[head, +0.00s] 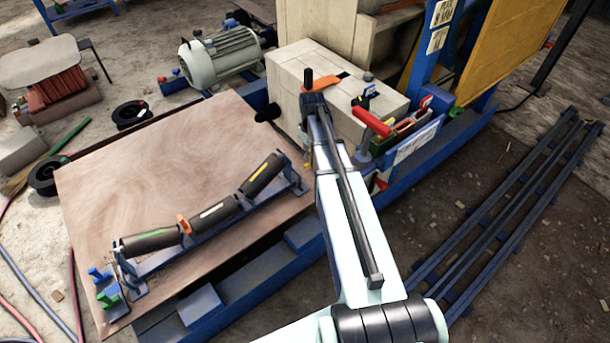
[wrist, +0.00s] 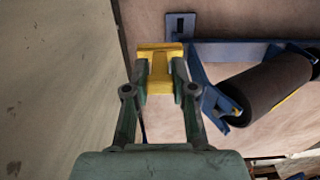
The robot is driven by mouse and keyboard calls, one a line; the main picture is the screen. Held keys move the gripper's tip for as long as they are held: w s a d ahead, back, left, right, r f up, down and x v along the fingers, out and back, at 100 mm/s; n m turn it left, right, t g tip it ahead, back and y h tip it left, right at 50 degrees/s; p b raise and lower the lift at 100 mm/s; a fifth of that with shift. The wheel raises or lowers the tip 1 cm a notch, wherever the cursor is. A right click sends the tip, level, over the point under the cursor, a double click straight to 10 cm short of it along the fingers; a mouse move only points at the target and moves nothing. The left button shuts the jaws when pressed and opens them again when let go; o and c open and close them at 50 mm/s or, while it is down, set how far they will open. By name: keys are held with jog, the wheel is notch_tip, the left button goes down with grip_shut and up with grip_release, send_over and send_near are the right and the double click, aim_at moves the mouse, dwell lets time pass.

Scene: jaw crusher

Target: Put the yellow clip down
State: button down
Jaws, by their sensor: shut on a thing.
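The yellow clip (wrist: 158,68) is between the fingertips of my gripper (wrist: 160,82) in the wrist view. The fingers press on it from both sides. In the wrist view, the blue roller frame (wrist: 235,50) with a dark roller (wrist: 268,92) is just right of the clip, over the wooden board. In the head view my arm covers most of my gripper, near the right end of the blue roller frame (head: 215,236). I cannot make out the clip clearly there, nor tell whether it touches anything below.
The wooden board (head: 130,185) has free room behind the rollers. Blue and green clips (head: 107,287) are at its front left corner. A pale block (head: 300,70) stands close behind my gripper. A red-handled tool (head: 372,122) sits in a tray to the right.

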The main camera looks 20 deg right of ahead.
notch_tip(320, 180, down, 12)
jog(key=shift+f+b, duration=0.15)
jog(key=shift+b, duration=0.6)
jog(key=shift+f, duration=0.1)
jog(key=c, duration=1)
grip_release()
jog(key=shift+o, duration=0.2)
